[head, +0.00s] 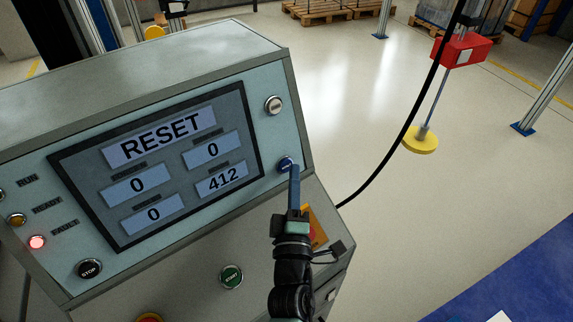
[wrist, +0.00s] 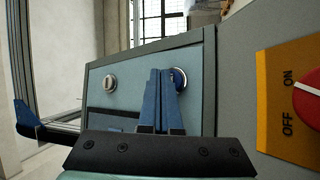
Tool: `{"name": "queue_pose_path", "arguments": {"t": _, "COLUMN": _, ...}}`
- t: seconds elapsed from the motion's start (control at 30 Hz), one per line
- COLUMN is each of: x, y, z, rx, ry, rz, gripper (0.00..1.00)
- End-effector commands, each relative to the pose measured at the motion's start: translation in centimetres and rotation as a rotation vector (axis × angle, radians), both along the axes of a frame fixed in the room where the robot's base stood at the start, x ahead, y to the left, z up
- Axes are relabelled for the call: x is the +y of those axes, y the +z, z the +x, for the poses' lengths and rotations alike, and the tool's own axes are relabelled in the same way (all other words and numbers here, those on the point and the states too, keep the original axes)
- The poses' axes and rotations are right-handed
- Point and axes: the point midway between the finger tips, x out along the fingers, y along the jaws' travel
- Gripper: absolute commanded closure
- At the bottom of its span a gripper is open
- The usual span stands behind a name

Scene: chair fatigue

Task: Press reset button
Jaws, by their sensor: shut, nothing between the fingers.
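A blue round button (head: 285,165) sits on the right side of the control panel, below a silver-white round button (head: 274,105); its label is too small to read. My gripper (head: 293,167) is shut and empty, its blue fingertips at the blue button in the head view. In the wrist view the closed fingers (wrist: 162,75) overlap the left part of the blue button (wrist: 178,78); I cannot tell whether they touch it. The panel screen (head: 160,165) reads RESET, with fields 0, 0, 0 and 412.
A black STOP button (head: 89,269), a green START button (head: 232,276) and a lit red lamp (head: 37,242) are on the console. A red ON/OFF switch (wrist: 310,98) on a yellow plate is beside my gripper. A black cable (head: 400,145) hangs right. Open floor lies beyond.

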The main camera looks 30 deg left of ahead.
Motion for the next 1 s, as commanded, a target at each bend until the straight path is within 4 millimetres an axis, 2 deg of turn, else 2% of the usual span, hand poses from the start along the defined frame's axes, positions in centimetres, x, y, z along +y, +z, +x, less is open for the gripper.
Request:
{"name": "queue_pose_path", "arguments": {"t": 0.77, "x": 0.01, "y": -0.02, "z": 0.01, "rx": 0.0, "ry": 0.0, "rz": 0.0, "gripper": 1.0}}
{"name": "queue_pose_path", "arguments": {"t": 1.0, "x": 0.57, "y": -0.35, "z": 0.27, "rx": -0.001, "ry": 0.001, "rz": 0.0, "gripper": 1.0}}
